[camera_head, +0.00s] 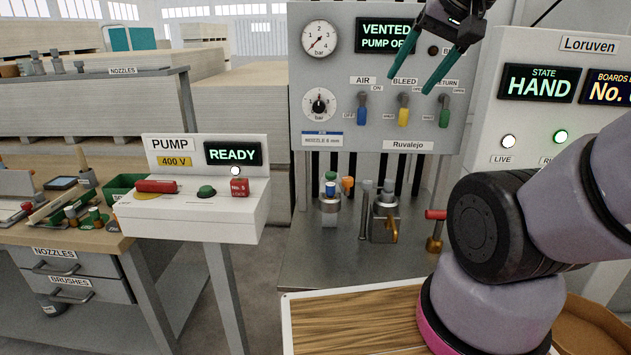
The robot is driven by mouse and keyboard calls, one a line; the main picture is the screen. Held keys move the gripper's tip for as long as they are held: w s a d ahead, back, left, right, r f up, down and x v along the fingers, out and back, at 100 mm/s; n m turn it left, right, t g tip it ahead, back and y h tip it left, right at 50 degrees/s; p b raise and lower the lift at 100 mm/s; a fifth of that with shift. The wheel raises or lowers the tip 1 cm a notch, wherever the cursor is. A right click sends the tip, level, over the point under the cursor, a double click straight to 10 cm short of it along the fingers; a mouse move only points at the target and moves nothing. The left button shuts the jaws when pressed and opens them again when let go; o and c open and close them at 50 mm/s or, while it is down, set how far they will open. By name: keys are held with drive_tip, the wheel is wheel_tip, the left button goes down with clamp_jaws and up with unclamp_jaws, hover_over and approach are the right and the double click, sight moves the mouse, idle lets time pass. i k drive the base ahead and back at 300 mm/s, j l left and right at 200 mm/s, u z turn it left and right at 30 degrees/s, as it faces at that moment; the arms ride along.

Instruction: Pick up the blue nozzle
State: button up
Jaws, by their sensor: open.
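A small blue piece (330,189), which looks like the blue nozzle, sits upright in a grey metal holder (330,213) on the metal shelf below the gauge panel. A green piece (330,176) shows just above it and an orange piece (348,184) beside it on the right. Whether the green piece is part of the blue one I cannot tell. My gripper (410,84) is at the top right, in front of the gauge panel, above and to the right of the blue piece. Its two teal fingers are spread apart with nothing between them.
The gauge panel (440,133) carries blue, yellow and green levers. A grey metal fixture (384,222) with a brass handle stands right of the holder, and a red-handled brass valve (435,228) further right. A white pump box (190,215) stands left. A wooden board (350,325) lies in front.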

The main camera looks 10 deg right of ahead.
sight(330, 188)
drive_tip(key=j+z, duration=0.1)
drive_tip(key=j, duration=0.4)
drive_tip(key=k+j+z, duration=0.1)
drive_tip(key=j, duration=0.45)
drive_tip(key=k+j+z, duration=0.15)
drive_tip(key=j, duration=0.35)
drive_tip(key=j+z, duration=0.1)
drive_tip(key=j, duration=0.4)
drive_tip(key=k, duration=0.05)
